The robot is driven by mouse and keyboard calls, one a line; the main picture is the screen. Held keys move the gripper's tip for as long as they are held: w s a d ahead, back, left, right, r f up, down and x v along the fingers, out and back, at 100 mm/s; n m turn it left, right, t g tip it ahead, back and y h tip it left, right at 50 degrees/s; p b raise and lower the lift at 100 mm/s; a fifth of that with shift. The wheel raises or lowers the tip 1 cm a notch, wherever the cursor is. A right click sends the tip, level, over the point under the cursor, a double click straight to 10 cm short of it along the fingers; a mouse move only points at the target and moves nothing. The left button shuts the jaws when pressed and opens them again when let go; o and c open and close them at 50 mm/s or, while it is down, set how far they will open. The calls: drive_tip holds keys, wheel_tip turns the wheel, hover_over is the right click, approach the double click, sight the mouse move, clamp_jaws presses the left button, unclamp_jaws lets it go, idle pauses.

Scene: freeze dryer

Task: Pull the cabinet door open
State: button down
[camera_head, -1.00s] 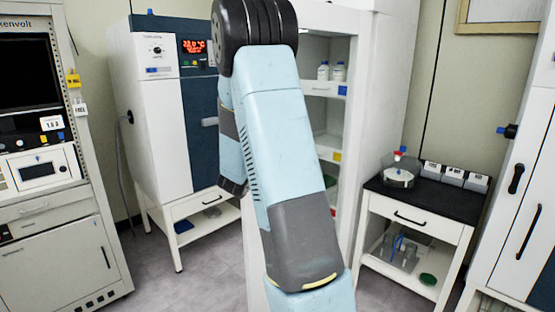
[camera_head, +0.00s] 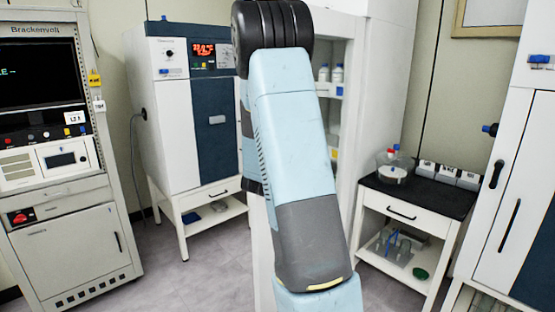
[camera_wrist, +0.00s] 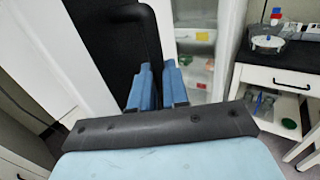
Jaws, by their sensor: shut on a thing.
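The cabinet door fills the left of the wrist view, with a white frame (camera_wrist: 52,45) and a dark panel (camera_wrist: 100,35). Its black bar handle (camera_wrist: 153,42) runs down between the two blue fingers of my gripper (camera_wrist: 157,84), which is shut on it. The cabinet (camera_head: 385,90) stands behind my arm in the head view, with open shelves showing. The wrist view also shows these shelves (camera_wrist: 194,42) to the right of the door, so the door stands away from the opening. My arm hides most of the door and all of the gripper in the head view.
A black-topped side table (camera_head: 410,195) with a round clear vessel (camera_head: 393,168) stands right of the cabinet. A white oven (camera_head: 165,110) on a stand and an instrument rack (camera_head: 70,250) are at left. A tall white unit (camera_head: 500,150) stands at right. Grey floor (camera_head: 210,275) between them is clear.

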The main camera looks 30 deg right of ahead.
drive_tip(key=shift+s+d+r, duration=0.15)
drive_tip(key=shift+s+d, duration=0.2)
drive_tip(key=shift+d, duration=0.2)
drive_tip(key=c, duration=1.2)
unclamp_jaws()
drive_tip(key=shift+d, duration=0.15)
drive_tip(key=shift+w+a, duration=0.1)
drive_tip(key=shift+a, duration=0.1)
drive_tip(key=v, duration=1.3)
drive_tip(key=shift+a, duration=0.35)
drive_tip(key=shift+s, duration=0.2)
